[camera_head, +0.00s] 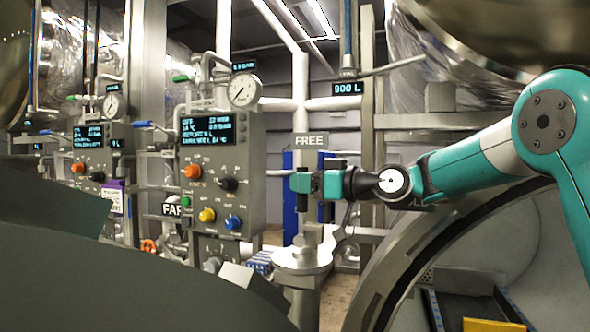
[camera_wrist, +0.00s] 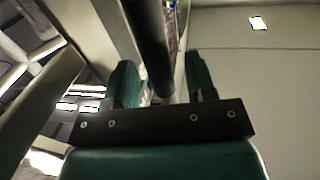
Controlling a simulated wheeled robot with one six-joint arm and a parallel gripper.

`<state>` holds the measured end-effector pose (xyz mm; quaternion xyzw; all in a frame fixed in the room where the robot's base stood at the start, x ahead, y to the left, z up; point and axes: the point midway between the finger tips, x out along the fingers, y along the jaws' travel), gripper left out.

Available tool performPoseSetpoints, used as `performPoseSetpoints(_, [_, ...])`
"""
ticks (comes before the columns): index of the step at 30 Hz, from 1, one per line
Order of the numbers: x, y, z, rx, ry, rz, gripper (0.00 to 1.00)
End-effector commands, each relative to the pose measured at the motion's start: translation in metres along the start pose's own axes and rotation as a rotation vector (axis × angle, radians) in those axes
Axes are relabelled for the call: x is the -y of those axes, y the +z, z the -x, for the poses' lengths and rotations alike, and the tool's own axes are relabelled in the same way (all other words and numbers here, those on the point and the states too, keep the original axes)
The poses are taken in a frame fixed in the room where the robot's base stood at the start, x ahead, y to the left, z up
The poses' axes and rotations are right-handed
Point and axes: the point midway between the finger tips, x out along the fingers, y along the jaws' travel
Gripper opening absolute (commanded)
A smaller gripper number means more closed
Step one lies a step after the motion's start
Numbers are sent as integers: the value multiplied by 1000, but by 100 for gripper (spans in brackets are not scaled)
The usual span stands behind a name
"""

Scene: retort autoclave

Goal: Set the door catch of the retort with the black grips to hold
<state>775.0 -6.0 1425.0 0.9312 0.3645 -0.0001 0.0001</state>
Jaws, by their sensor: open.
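My gripper (camera_head: 301,183) reaches in from the right at mid-height, in front of a FREE sign (camera_head: 310,140). In the wrist view its two teal fingers (camera_wrist: 161,70) stand apart. A black bar-shaped grip (camera_wrist: 148,35) runs between them, with no clear contact on either side. In the head view a short black grip (camera_head: 302,210) shows just below the fingers, above a round grey flange (camera_head: 301,258). The rest of the catch is hidden behind my gripper. The retort's round door opening (camera_head: 405,262) is at the lower right.
A grey control panel (camera_head: 222,165) with coloured knobs and a gauge (camera_head: 244,90) stands left of my gripper. A second panel (camera_head: 90,150) is farther left. A dark curved surface fills the lower left.

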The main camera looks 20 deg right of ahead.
Motion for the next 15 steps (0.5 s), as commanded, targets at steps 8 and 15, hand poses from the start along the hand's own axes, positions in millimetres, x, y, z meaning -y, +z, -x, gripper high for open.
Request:
performPoseSetpoints(8, [0,-1,-29,0,0,0,51])
performPoseSetpoints(15, [0,0,-31,-1,0,0,51])
